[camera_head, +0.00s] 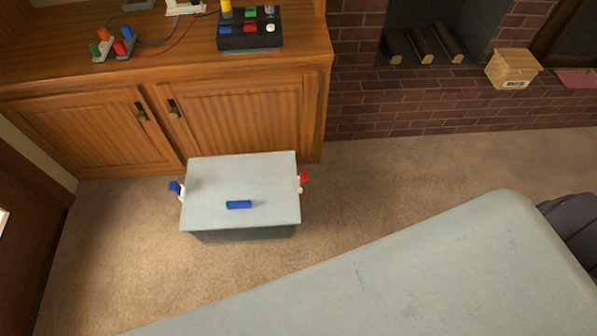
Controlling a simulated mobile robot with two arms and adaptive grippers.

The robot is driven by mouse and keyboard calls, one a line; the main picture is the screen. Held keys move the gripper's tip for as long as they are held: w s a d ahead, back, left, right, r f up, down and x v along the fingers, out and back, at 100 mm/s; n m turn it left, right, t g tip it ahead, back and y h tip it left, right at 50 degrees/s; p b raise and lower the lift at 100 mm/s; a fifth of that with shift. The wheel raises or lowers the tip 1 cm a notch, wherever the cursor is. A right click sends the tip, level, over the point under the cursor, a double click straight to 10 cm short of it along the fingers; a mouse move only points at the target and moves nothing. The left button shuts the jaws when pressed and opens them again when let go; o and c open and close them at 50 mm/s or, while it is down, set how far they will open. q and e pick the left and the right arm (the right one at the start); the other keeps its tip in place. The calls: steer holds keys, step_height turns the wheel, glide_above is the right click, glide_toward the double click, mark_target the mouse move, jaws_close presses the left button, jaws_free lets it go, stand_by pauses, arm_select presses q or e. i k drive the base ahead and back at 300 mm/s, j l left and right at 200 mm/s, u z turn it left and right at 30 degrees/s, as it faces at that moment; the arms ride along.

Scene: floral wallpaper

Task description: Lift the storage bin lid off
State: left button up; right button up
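The storage bin (245,233) stands on the carpet in front of the wooden cabinet, left of the middle of the head view. Its flat pale grey lid (215,180) lies on top and covers the opening, so the inside is hidden. A short blue handle (239,204) sits on the lid near its front edge. A blue and white latch (176,188) sticks out at the bin's left side. A red and white latch (303,180) sticks out at its right side. I cannot tell whether the latches are fastened. Neither of my grippers is in view.
The wooden cabinet (240,105) stands close behind the bin. On its top are a black box with coloured buttons (250,38) and coloured clips with wires. A brick hearth (420,100) with logs and a small wooden box (512,68) is at right. Carpet is clear around the bin's front and sides.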

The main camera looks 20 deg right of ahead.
mark_target(261, 188)
steer(key=i+l, duration=0.1)
steer(key=l, duration=0.25)
steer(key=i+l, duration=0.1)
steer(key=l, duration=0.8)
